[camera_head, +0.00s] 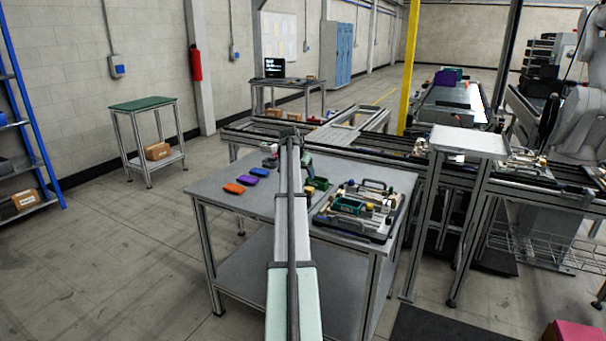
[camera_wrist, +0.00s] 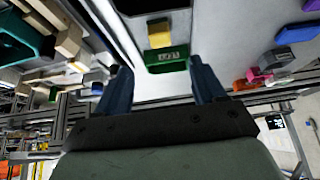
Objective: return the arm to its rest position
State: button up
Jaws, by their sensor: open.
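My arm (camera_head: 291,230) reaches from the bottom centre of the head view out over the grey worktable (camera_head: 225,193). The gripper's end is mostly hidden behind the arm there. In the wrist view my gripper (camera_wrist: 160,66) is open, with its two dark blue fingers apart and nothing held. A green block or small bin (camera_wrist: 167,58) with a yellow block (camera_wrist: 159,33) beside it shows past the fingertips, in the gap between them. I cannot tell its exact distance from the fingers.
A pallet fixture (camera_head: 377,236) with several parts lies right of my arm. Orange (camera_head: 233,188) and purple (camera_head: 260,171) pieces lie left of it. Rail frames (camera_head: 345,153) stand behind the table, and a raised metal stand (camera_head: 468,141) at right. Open floor lies to the left.

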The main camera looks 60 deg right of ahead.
dwell(0.3)
jog(key=w+a+f+n+t+y, duration=0.1)
jog(key=w+a+f+n, duration=0.3)
jog(key=w+a, duration=0.45)
jog(key=w+a+f+n, duration=0.1)
jog(key=w+a+f, duration=0.4)
jog(key=w+a, duration=0.4)
jog(key=a+f+n+g+y, duration=0.1)
jog(key=a+f+n+y, duration=0.3)
jog(key=a+f, duration=2.45)
jog(key=s+a+f+n+g, duration=0.1)
jog(key=s+a+f+n, duration=0.1)
jog(key=s+a+f, duration=0.5)
jog(key=s+a+f+n+g+y, duration=0.1)
jog(key=s+a+f, duration=0.25)
jog(key=a, duration=0.75)
jog(key=s+a+f+n+g, duration=0.1)
jog(key=s+a+f+n, duration=0.1)
jog(key=s+a+f, duration=0.55)
jog(key=s+a+f+n+g, duration=0.1)
jog(key=s+a+n+g, duration=0.1)
jog(key=s+a, duration=0.6)
jog(key=s+a+n+g, duration=0.1)
jog(key=s+a, duration=0.7)
jog(key=s, duration=0.8)
jog(key=shift+s+a+f+n+g, duration=0.2)
jog(key=shift+s+f+n+g, duration=0.2)
jog(key=shift+n, duration=0.2)
